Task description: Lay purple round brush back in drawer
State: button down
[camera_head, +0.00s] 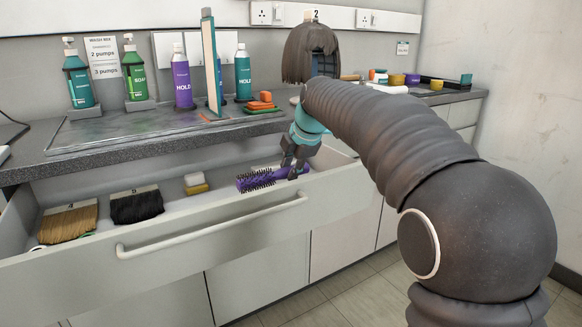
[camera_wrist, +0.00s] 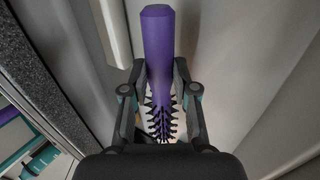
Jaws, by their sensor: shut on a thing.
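The purple round brush (camera_head: 262,178) has black bristles and a purple handle. My gripper (camera_head: 296,160) is shut on it near where the handle meets the bristles. In the wrist view the purple handle (camera_wrist: 158,50) points away between the fingers (camera_wrist: 160,85), and the bristles lie toward the palm. The open drawer (camera_head: 170,232) stands out below the counter. In the head view the brush appears over the right part of the drawer, near the front wall. I cannot tell whether it touches the drawer.
The drawer handle (camera_head: 212,226) juts out in front.

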jog(key=shift+f+b, duration=1.1)
jog(key=shift+f, duration=0.45)
jog(key=c, duration=0.8)
grip_release()
jog(key=shift+r, duration=0.1)
jog(key=v, duration=1.2)
